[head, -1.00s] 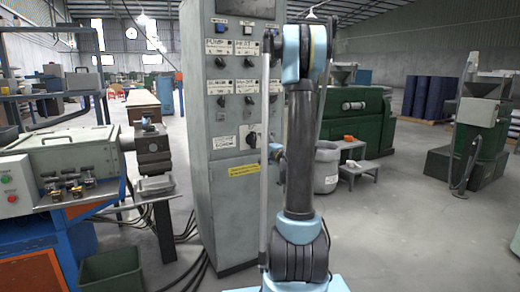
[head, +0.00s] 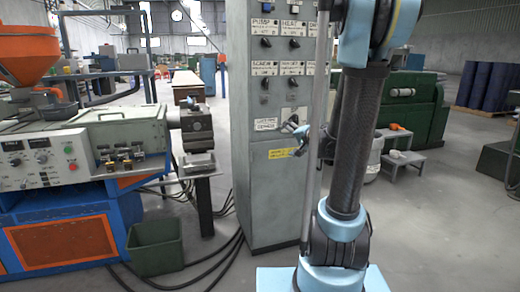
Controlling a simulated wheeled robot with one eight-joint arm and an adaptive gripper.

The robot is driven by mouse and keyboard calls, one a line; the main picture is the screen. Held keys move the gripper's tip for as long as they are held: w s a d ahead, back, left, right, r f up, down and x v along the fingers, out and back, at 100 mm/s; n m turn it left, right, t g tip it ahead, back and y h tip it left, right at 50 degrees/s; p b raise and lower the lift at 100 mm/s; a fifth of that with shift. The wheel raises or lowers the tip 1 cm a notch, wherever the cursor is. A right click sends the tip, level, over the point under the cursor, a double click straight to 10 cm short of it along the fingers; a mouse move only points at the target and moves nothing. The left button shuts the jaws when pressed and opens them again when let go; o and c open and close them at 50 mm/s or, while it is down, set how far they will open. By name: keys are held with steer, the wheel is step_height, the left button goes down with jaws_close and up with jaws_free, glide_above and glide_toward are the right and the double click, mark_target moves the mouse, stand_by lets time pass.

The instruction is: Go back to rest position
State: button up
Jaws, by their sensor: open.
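My arm stands upright right of centre in the head view, its dark link between pale blue joints, and its top is cut off by the frame. My gripper (head: 292,127) shows small and partly hidden, just left of the dark link and in front of the grey control cabinet (head: 268,195). It is open, and nothing shows between its fingers. I cannot tell how far it is from the cabinet's face.
An orange and blue machine (head: 60,240) with an orange hopper (head: 28,52) stands at left. A green bin (head: 155,248) and black cables (head: 222,250) lie on the floor before the cabinet. Grey steps (head: 402,158) stand at right. Floor at front right is clear.

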steer(key=s+a+f+n+g+h, duration=0.1)
steer(key=s+f+n+g, duration=0.25)
steer(key=s, duration=0.55)
steer(key=s+f+n+g+h, duration=0.2)
steer(key=s+f, duration=0.2)
steer(key=s, duration=0.6)
steer(key=s+d+f+n+g+h, duration=0.1)
steer(key=s+d+f+g+h, duration=0.1)
steer(key=s, duration=0.5)
steer(key=s+d+f+n+g+h, duration=0.1)
steer(key=s+d+f+g+h, duration=0.1)
steer(key=s+d, duration=0.3)
steer(key=s+f, duration=0.1)
steer(key=s, duration=0.2)
steer(key=shift+s+d+f+h, duration=0.25)
steer(key=shift+d+f+h, duration=0.05)
steer(key=shift+d+f, duration=0.1)
steer(key=shift+w+f, duration=0.2)
steer(key=shift+w, duration=0.25)
steer(key=shift+c, duration=0.6)
